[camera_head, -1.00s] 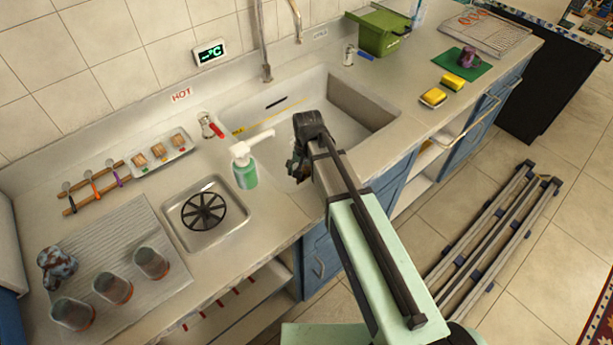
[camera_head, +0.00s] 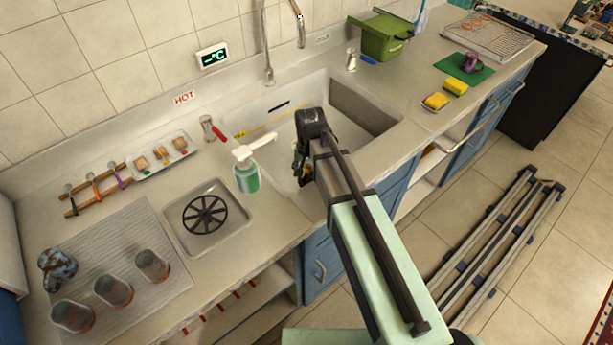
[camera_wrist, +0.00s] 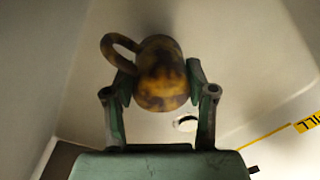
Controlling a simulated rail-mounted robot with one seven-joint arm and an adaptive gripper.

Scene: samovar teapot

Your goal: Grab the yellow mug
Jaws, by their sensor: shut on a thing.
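The yellow mug (camera_wrist: 160,72) is in the wrist view, yellow-brown with dark stains, its looped handle pointing to the upper left. My gripper (camera_wrist: 158,84) is shut on its body, one finger at each side. The pale sink basin lies behind the mug. In the head view my gripper (camera_head: 301,165) hangs over the front part of the sink (camera_head: 360,105). My own arm covers much of that area there, and the mug cannot be made out clearly.
A green soap pump bottle (camera_head: 246,178) stands on the counter just left of the sink. A tall faucet (camera_head: 266,60) rises behind the basin. A green bin (camera_head: 383,38) and yellow sponges (camera_head: 436,101) are to the right. Glasses (camera_head: 114,291) stand at the left.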

